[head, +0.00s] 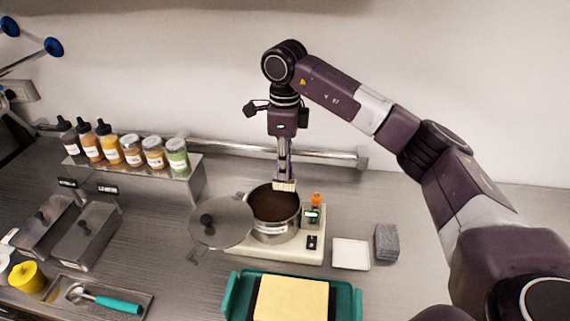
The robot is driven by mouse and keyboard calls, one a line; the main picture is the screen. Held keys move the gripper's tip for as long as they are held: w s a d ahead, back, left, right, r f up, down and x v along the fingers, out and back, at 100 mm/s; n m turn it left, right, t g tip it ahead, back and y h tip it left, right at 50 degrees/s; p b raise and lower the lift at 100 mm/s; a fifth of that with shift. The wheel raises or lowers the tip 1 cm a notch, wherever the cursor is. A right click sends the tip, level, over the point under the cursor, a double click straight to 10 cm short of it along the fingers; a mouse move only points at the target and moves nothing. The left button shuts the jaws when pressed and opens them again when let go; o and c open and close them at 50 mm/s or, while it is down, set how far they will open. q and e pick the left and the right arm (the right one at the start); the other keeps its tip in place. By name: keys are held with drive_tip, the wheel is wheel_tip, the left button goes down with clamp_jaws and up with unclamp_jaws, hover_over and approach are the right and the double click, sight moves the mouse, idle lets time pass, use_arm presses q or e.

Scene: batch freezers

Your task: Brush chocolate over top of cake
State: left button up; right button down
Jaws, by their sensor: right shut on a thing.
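A yellow rectangular cake (291,299) lies on a dark surface in a teal tray (344,296) at the bottom middle. A pot of brown chocolate (272,205) stands on a white warmer (308,247), with a grey lid (221,222) tilted at its left side. My right gripper (284,166) points down above the pot and is shut on a brush (284,185) with pale bristles. The bristles are at the pot's far rim; I cannot tell whether they touch the chocolate. My left gripper is not in view.
Bottles and jars (131,150) stand on a metal rack at the left, above lidded metal bins (86,237). A scoop with a teal handle (118,303) lies in a tray at bottom left. A white dish (351,254) and grey block (386,242) sit right of the warmer.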

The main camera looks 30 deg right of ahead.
sight(283, 185)
drive_tip(key=shift+w+a, duration=0.2)
drive_tip(key=shift+w, duration=0.15)
drive_tip(key=shift+w+f, duration=0.1)
drive_tip(key=shift+f, duration=0.1)
drive_tip(key=shift+s+d+f+b, duration=0.15)
drive_tip(key=shift+f+b, duration=0.15)
drive_tip(key=shift+f, duration=0.15)
drive_tip(key=shift+s+d+f+b, duration=0.1)
drive_tip(key=shift+f+b, duration=0.15)
drive_tip(key=shift+f, duration=0.15)
wheel_tip(283, 185, down, 3)
drive_tip(key=shift+w+a+r+b, duration=0.1)
drive_tip(key=shift+w+r+b, duration=0.05)
drive_tip(key=shift+b, duration=0.7)
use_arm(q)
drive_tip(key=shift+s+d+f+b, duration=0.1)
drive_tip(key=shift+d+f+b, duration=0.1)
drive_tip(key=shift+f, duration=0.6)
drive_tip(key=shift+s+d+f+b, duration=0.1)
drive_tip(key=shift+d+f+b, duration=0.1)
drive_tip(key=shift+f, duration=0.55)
use_arm(e)
drive_tip(key=shift+f, duration=0.75)
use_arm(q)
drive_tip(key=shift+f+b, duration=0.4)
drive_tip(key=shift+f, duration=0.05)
use_arm(e)
drive_tip(key=shift+f, duration=0.55)
